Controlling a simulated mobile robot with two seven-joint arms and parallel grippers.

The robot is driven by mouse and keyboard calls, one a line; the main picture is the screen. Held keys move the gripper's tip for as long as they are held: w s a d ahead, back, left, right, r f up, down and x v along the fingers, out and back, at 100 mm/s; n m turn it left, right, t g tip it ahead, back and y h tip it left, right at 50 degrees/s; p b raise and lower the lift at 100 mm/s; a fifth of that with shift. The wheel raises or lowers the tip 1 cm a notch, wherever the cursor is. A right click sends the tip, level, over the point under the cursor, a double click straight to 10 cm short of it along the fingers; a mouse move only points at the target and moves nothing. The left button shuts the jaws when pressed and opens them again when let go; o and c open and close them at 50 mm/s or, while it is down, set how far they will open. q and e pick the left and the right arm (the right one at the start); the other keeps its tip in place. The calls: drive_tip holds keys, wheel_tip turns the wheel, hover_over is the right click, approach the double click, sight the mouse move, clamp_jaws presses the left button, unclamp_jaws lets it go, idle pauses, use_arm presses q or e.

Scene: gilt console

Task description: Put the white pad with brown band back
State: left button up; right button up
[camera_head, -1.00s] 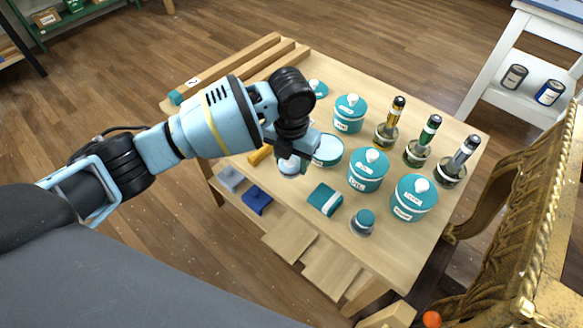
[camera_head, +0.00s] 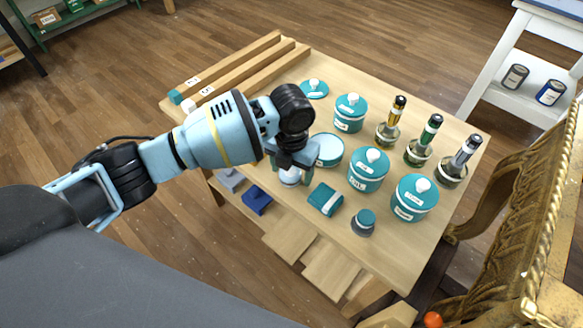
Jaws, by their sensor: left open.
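My left gripper (camera_head: 291,170) reaches in from the left and points down over the near-left part of the table top. Its fingers are open and sit around or just above a small white rounded thing (camera_head: 290,177). This may be the white pad, but the fingers partly hide it and I cannot make out a brown band. I cannot tell whether the fingers touch it. A teal pad with a white band (camera_head: 325,199) and a small grey round piece with a teal top (camera_head: 363,223) lie to its right. My right gripper is not in view.
An open teal jar (camera_head: 328,150) stands close right of the gripper. Lidded teal jars (camera_head: 368,170) and several bottles (camera_head: 417,150) stand farther right. Wooden rails (camera_head: 250,75) line the far-left edge. A blue block (camera_head: 257,201) is lower down. A gilt console (camera_head: 520,210) is at right.

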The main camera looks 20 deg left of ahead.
sight(291, 170)
use_arm(q)
wheel_tip(291, 170, up, 12)
drive_tip(key=p, duration=0.1)
drive_tip(key=shift+r+p, duration=0.2)
drive_tip(key=shift+p, duration=0.1)
